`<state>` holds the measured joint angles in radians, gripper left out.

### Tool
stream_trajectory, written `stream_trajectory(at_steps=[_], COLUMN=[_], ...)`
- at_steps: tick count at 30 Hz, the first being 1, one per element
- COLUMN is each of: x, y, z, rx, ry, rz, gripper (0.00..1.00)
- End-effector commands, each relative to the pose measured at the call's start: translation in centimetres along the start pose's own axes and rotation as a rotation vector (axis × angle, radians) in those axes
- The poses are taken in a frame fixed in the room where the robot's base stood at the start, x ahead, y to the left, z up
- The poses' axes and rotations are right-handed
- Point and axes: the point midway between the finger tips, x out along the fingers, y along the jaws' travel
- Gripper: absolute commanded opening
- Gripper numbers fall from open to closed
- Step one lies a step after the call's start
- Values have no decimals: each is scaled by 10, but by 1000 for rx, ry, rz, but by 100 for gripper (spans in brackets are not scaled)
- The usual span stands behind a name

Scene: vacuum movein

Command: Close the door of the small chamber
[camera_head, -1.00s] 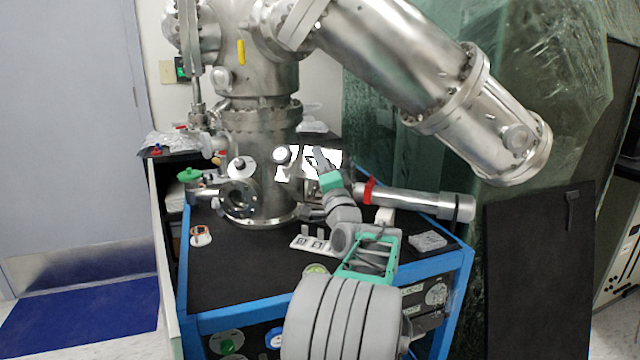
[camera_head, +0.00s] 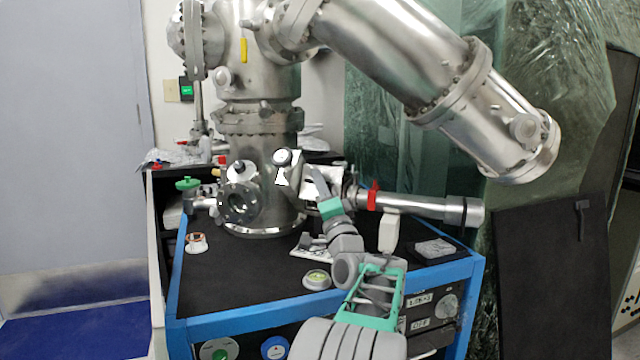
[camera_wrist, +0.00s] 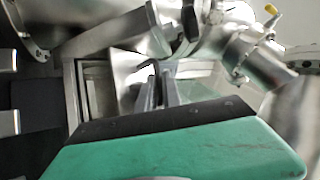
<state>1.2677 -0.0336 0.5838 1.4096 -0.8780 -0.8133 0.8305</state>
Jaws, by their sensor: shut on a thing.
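The small chamber (camera_wrist: 70,90) shows in the wrist view as a square metal frame left of my fingers. Its door (camera_wrist: 127,72), a shiny flat plate, stands beside the frame and looks partly open; the exact angle is hard to tell. My gripper (camera_wrist: 161,83) is shut on a thin part at the door, which looks like its handle; the fingers hide most of it. In the head view, my gripper (camera_head: 318,178) reaches over the cart to the bright door plate (camera_head: 323,188). My own arm and the plate hide most of the chamber there.
The chamber stands on a black-topped blue cart (camera_head: 240,290). A tall steel column (camera_head: 258,150) with a round window port is left of my gripper. A horizontal metal tube (camera_head: 420,205) extends right. A large slanted steel cylinder (camera_head: 440,80) hangs above. The cart's front left is mostly clear.

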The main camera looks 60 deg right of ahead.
Motion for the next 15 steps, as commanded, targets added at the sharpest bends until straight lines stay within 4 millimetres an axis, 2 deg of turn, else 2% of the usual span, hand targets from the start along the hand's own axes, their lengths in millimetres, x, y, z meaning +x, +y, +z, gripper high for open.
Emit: stream_trajectory(at_steps=[4,5,8,15], x=[0,0,0,0], y=[1,1,1,1], z=[-1,-1,0,0], rx=[0,0,0,0], ry=[1,1,1,0], rz=[2,3,2,2], gripper=[0,10,18,18])
